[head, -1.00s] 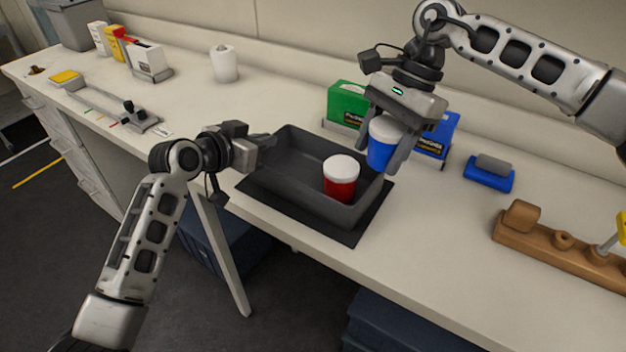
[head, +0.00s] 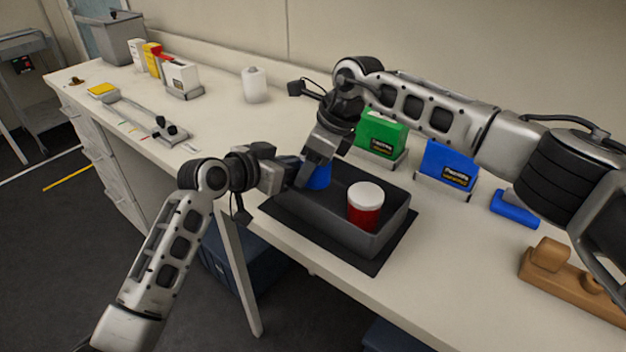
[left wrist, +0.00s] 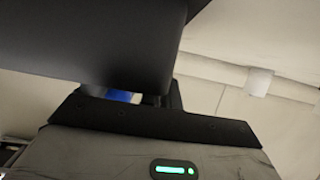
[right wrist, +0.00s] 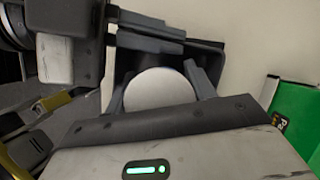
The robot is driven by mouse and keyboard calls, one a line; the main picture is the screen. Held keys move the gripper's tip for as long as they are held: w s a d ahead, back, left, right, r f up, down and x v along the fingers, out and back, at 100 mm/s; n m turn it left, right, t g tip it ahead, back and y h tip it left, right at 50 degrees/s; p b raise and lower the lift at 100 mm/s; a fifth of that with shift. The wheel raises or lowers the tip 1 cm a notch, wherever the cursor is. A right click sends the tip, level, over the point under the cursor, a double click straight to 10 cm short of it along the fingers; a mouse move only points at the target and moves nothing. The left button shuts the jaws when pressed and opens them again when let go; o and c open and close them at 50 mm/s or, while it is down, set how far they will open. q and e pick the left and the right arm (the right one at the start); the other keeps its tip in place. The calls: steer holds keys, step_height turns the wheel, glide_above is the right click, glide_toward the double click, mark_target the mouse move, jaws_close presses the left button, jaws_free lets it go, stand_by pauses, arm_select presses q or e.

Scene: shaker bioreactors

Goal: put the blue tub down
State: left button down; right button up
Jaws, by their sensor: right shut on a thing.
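The blue tub (head: 318,176) is at the left end of the dark grey tray (head: 335,232), mostly behind my grippers in the head view. My right gripper (head: 313,172) is shut on it from above. The right wrist view shows its white lid (right wrist: 160,88) between the fingers. Whether the tub touches the tray floor is hidden. A red tub (head: 364,208) with a white lid stands upright in the tray's right part. My left gripper (head: 290,168) is at the tray's left end, close beside my right gripper; its fingertips are not clear. A sliver of blue (left wrist: 122,95) shows in the left wrist view.
The tray sits on a dark mat (head: 372,265) near the bench's front edge. Behind it stand a green box (head: 381,132) and a blue box (head: 449,162). A wooden rack (head: 560,272) is at right.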

mark_target(311, 180)
steer(key=shift+f, duration=1.8)
steer(key=shift+f, duration=0.1)
steer(key=shift+f, duration=0.1)
steer(key=o, duration=0.7)
steer(key=shift+o, duration=0.2)
steer(key=v, duration=1.2)
